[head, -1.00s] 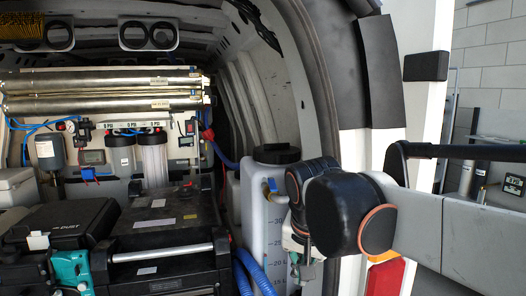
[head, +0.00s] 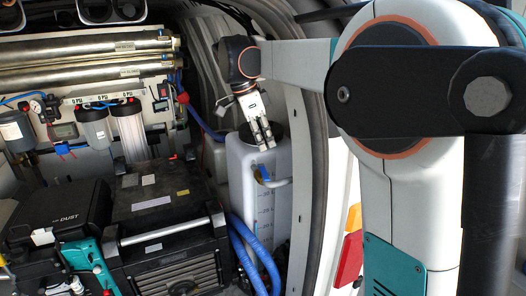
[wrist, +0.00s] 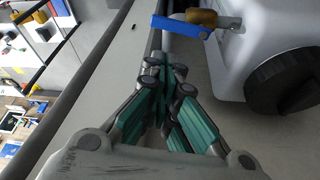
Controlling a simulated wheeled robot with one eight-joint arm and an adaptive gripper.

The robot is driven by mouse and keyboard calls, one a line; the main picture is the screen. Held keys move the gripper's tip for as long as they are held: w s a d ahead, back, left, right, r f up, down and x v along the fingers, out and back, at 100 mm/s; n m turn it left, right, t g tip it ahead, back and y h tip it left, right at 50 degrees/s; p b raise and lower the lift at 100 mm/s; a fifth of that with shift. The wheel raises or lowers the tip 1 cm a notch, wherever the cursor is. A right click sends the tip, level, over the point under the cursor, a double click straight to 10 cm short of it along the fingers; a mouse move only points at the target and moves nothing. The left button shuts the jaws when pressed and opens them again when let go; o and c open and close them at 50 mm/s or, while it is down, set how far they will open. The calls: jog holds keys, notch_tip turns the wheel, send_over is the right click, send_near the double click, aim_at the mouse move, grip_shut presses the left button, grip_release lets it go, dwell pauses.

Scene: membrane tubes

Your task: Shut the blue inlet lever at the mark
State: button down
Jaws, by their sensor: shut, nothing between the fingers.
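A blue lever (wrist: 180,27) sits on a brass valve (wrist: 202,16) at the side of the white tank (head: 240,165), at the top of the wrist view. The valve (head: 262,172) looks small in the head view, so the lever's exact angle is hard to read there. I cannot make out a mark. My gripper (head: 265,148) points down in front of the tank's upper part, a little above the valve. In the wrist view my gripper (wrist: 163,66) has its fingertips together, empty, below the blue lever and apart from it.
The tank's black cap (wrist: 283,80) is right of my fingers. A filter panel with another blue fitting (head: 63,149), a black case (head: 165,200) and metal membrane tubes (head: 90,65) are to the left. The van's door frame (head: 300,180) is close on the right.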

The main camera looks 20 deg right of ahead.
jog(key=p+x, duration=0.1)
jog(key=x, duration=0.8)
jog(key=shift+d+f+p, duration=0.15)
jog(key=shift+f+p, duration=0.15)
jog(key=shift+f, duration=0.05)
jog(key=shift+s, duration=0.1)
